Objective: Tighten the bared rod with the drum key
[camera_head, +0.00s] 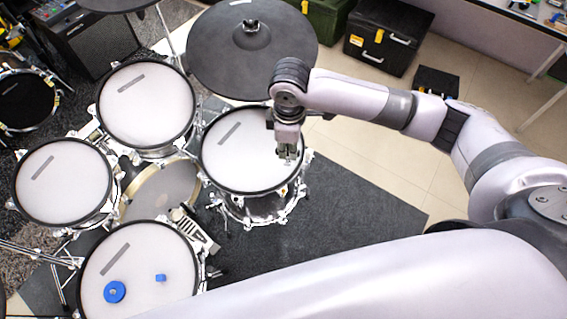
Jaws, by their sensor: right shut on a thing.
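My right gripper (288,154) points down over the right-hand part of the right drum (240,150), close to its rim. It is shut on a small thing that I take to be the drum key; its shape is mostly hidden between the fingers. Several tension rods and lugs show around the drum's rim and lower side. I cannot tell which rod is the bared one, or whether the key touches a rod. My left gripper is not in view.
A dark cymbal pad (225,60) is behind the gripper. Other drums (145,110) stand left. A blue ring (115,292) and a small blue piece (160,278) lie on the front drum (165,258). Black cases (385,50) stand at the back. Floor right of the drums is clear.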

